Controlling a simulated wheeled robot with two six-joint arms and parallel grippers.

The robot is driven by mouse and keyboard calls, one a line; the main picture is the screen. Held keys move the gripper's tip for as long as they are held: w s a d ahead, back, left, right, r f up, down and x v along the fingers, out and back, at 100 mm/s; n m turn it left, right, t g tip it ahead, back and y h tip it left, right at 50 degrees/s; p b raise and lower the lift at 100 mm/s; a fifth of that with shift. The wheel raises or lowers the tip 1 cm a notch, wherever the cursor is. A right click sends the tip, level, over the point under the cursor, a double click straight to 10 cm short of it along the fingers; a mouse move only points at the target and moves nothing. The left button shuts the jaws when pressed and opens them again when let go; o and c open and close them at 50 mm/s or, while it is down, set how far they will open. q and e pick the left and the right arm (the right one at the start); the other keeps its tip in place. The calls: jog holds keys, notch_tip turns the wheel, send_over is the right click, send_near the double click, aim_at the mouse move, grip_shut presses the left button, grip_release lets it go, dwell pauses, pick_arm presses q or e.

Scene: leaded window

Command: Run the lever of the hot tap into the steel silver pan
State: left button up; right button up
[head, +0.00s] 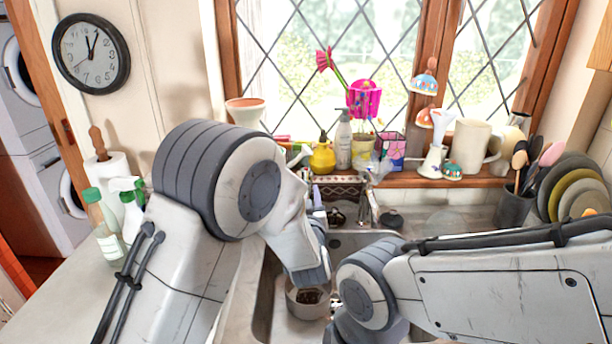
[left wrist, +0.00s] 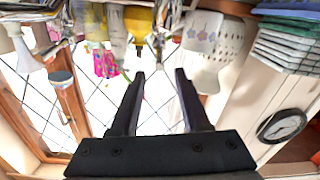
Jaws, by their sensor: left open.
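A small round grey metal pan (head: 306,308), which appears to be the steel silver pan, sits in the sink basin, partly covered by my arms. My left arm reaches over the sink in the head view, and its fingers are not clear there. In the left wrist view my left gripper (left wrist: 160,75) is open with nothing between its fingers. It faces the window sill, which shows upside down, with a yellow bottle (left wrist: 139,22) beyond the tips. I cannot make out the hot tap or its lever; my left arm covers part of that area. My right gripper is out of view.
A yellow pot (head: 322,158), a soap bottle (head: 343,140), a pink pot (head: 364,98) and a white jug (head: 466,146) crowd the sill. A dark utensil holder (head: 513,207) and plates stand at the right. Bottles (head: 104,225) stand on the left counter.

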aim_at(305, 171)
pick_arm(q)
jog(key=w+p, duration=0.2)
jog(key=w, duration=0.7)
jog(key=shift+w+a, duration=0.1)
jog(key=shift+w, duration=0.05)
grip_shut()
dwell(1.1)
